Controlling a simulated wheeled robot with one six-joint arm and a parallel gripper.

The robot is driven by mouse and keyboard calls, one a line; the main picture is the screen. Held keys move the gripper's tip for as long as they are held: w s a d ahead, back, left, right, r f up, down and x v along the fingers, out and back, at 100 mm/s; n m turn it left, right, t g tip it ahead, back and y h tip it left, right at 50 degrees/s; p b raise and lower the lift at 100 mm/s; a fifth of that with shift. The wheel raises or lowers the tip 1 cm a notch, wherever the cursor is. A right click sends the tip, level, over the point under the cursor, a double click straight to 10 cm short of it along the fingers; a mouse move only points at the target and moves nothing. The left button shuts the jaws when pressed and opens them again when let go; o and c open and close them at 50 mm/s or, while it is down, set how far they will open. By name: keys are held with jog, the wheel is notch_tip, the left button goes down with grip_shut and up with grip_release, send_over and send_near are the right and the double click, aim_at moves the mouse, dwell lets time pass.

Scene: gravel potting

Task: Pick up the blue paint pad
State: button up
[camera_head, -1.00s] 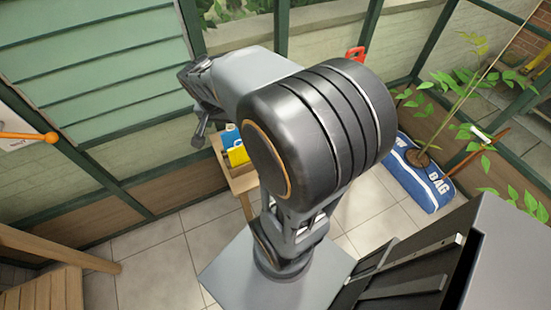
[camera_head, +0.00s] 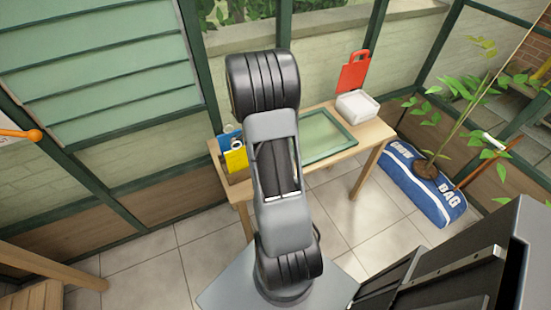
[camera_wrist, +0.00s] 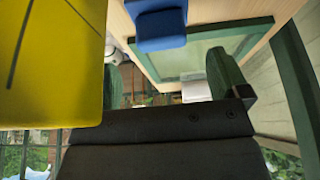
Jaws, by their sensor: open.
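The blue paint pad (camera_head: 229,133) stands at the left end of the wooden table, just behind a yellow paint pad (camera_head: 236,159). In the wrist view a blue block, which looks like the blue pad (camera_wrist: 160,28), lies at the top centre, beyond and between my fingertips. The yellow pad (camera_wrist: 50,60) fills the left of that view, close to the camera. My gripper (camera_wrist: 168,80) is open, with its two green fingers apart and nothing between them. In the head view my arm hides the gripper.
On the wooden table (camera_head: 365,137) lie a green-framed pane (camera_head: 325,138) and a white container (camera_head: 357,105), with a red item (camera_head: 353,72) behind it. A blue bag (camera_head: 425,187) with a plant stands on the floor to the right. Glazed walls close off the back.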

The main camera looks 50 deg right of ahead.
jog(key=shift+x, duration=3)
jog(key=shift+d, duration=0.15)
jog(key=c, duration=1)
jog(key=shift+r+p, duration=0.45)
jog(key=shift+r, duration=4.65)
jog(key=o, duration=0.3)
jog(key=shift+c, duration=1.2)
